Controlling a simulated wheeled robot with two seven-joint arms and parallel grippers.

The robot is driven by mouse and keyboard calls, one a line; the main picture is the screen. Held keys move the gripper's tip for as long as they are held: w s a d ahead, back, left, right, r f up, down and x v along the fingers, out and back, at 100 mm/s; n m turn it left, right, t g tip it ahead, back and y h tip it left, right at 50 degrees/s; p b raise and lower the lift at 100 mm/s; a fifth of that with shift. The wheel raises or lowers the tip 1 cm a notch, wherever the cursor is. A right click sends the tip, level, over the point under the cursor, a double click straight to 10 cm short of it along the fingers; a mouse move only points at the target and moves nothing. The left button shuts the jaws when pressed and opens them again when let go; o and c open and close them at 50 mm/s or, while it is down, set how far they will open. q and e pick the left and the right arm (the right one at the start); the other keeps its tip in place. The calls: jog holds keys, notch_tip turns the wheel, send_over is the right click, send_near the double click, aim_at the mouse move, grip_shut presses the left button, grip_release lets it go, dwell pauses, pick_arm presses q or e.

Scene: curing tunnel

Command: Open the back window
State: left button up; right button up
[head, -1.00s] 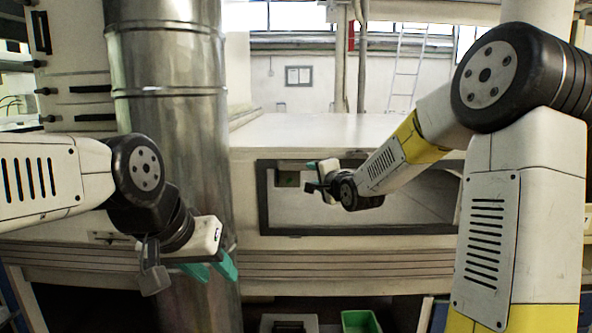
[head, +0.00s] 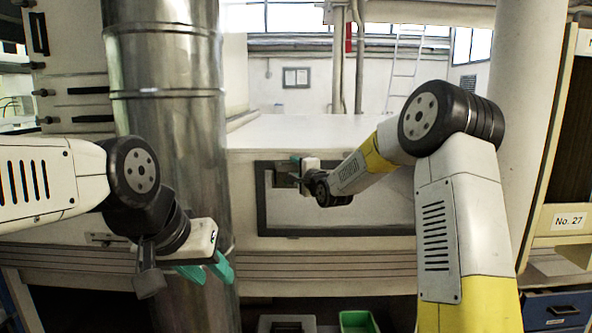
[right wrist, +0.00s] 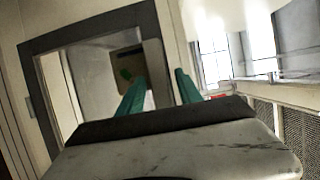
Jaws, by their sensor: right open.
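The window (head: 335,231) is a dark-framed, wide opening in the front of the pale tunnel housing, with a light grey panel (head: 350,213) inside the frame. In the right wrist view the fingers (right wrist: 160,78) point toward the frame's edge; contact cannot be told. My left gripper (head: 215,275) is open and empty before the metal duct.
The large metal duct (head: 170,90) stands left of the window. The housing's flat top (head: 320,130) is clear. A green bin (head: 357,321) and a grey bin (head: 287,323) sit below. A pale column (head: 535,120) and a blue drawer (head: 560,309) are at the right.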

grip_shut()
dwell(1.4)
